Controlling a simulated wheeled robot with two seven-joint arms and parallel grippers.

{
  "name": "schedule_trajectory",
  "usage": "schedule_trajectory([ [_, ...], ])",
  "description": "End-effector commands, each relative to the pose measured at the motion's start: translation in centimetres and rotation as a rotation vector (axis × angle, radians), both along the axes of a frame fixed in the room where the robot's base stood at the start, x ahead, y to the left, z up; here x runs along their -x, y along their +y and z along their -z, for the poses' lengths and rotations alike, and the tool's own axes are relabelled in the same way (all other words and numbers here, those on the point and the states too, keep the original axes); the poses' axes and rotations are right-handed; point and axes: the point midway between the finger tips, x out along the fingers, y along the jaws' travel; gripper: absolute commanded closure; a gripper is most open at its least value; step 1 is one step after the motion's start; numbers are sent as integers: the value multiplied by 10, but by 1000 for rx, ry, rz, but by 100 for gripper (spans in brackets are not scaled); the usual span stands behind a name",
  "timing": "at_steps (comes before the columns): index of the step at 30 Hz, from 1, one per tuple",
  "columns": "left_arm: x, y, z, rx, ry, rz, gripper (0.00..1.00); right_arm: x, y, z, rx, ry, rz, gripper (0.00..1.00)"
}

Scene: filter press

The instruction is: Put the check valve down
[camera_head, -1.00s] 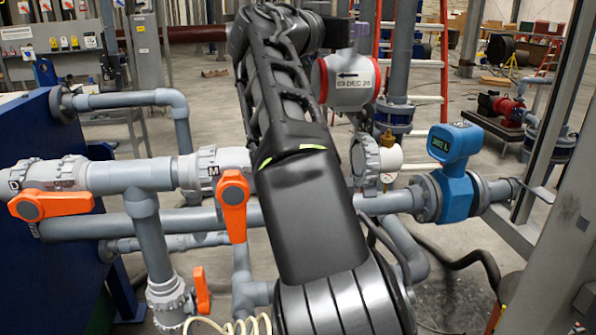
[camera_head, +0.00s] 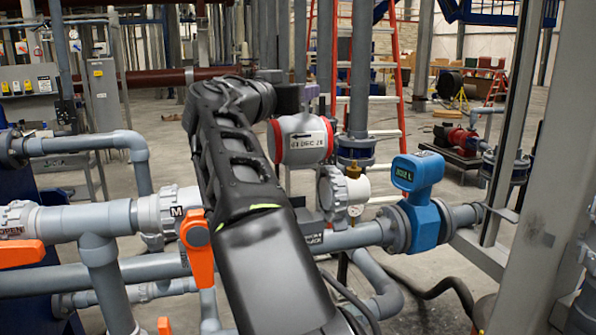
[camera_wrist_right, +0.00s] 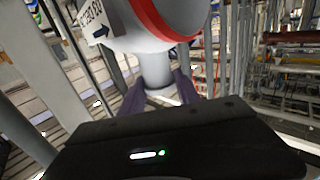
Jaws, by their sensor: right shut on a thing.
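The check valve (camera_head: 303,140) is a light grey cylinder with red rings at its ends and a white label with a black arrow. It is in the upper middle of the head view, in front of a vertical grey pipe. My right gripper (camera_wrist_right: 158,88) is shut on its narrow grey neck in the right wrist view, where the valve body (camera_wrist_right: 165,22) fills the top. The valve appears held in the air; I see no support under it. In the head view my right arm hides part of the surroundings, and the fingers are hard to make out. My left gripper is out of view.
A grey pipe run with orange-handled valves (camera_head: 200,250) crosses the left and middle. A blue flow meter (camera_head: 420,205) sits on the pipe to the right. A white round fitting with a gauge (camera_head: 345,190) is just below the check valve. A grey post (camera_head: 535,220) stands at right.

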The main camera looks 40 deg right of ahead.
Motion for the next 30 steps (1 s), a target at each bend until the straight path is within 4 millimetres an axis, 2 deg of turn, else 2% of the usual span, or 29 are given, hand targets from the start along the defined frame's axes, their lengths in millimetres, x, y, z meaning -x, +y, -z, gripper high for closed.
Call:
schedule_trajectory([
  [1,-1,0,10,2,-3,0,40,0,1,19,1,3,-3,100],
  [3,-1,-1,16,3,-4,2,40,0,1,37,1,2,-3,100],
  [9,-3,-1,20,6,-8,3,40,0,1,72,3,1,-2,100],
  [13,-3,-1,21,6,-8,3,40,0,1,80,3,-3,-1,100],
  [23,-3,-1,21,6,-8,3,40,0,0,82,3,-3,0,100],
  [30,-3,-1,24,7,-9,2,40,0,0,110,3,1,0,100],
])
